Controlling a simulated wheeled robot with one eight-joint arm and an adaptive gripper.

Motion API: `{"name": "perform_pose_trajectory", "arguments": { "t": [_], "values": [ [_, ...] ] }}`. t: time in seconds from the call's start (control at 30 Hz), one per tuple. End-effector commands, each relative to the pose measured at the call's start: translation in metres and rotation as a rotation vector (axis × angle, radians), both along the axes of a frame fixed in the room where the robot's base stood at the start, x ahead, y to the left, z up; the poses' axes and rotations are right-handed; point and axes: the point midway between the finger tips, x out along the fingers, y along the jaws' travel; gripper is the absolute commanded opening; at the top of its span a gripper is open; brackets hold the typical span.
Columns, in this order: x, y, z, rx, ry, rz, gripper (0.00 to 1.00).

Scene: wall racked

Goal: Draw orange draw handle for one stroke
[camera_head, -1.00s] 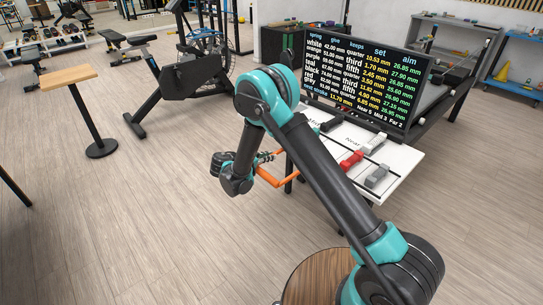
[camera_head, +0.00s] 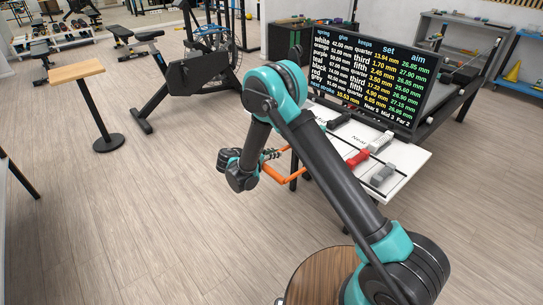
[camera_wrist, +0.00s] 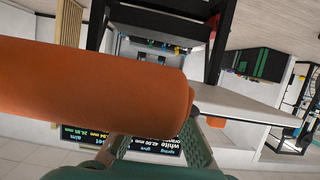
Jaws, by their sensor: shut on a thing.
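The orange draw handle (camera_head: 285,177) is a bar frame that sticks out from the near left side of the white bench in the head view. In the wrist view its thick orange bar (camera_wrist: 90,85) fills the left and middle, close to the camera. My gripper (camera_head: 268,157) is at the handle's outer end, shut on it. In the wrist view its green fingers (camera_wrist: 175,150) show at the lower edge, partly behind the bar. The exact finger contact is hidden. The black screen (camera_head: 370,75) on the bench shows rows of colour names and millimetre figures.
The white bench top (camera_head: 405,158) carries a red block (camera_head: 357,158), grey blocks (camera_head: 383,174) and a black one (camera_head: 338,119) along dark slots. A round wooden stool top (camera_head: 318,278) is near my base. A small table (camera_head: 78,74) and exercise bike stand left; floor between is clear.

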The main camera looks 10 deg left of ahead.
Motion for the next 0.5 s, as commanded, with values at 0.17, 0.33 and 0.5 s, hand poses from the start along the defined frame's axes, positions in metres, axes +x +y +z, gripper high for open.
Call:
{"name": "perform_pose_trajectory", "arguments": {
  "t": [0.17,0.33,0.5],
  "values": [
    [0.01,-0.007,0.0,0.0,0.0,0.002,0.0],
    [0.02,-0.015,0.0,0.001,0.0,0.002,0.0],
    [0.03,-0.022,0.0,0.001,0.0,0.002,0.0]
  ]
}}
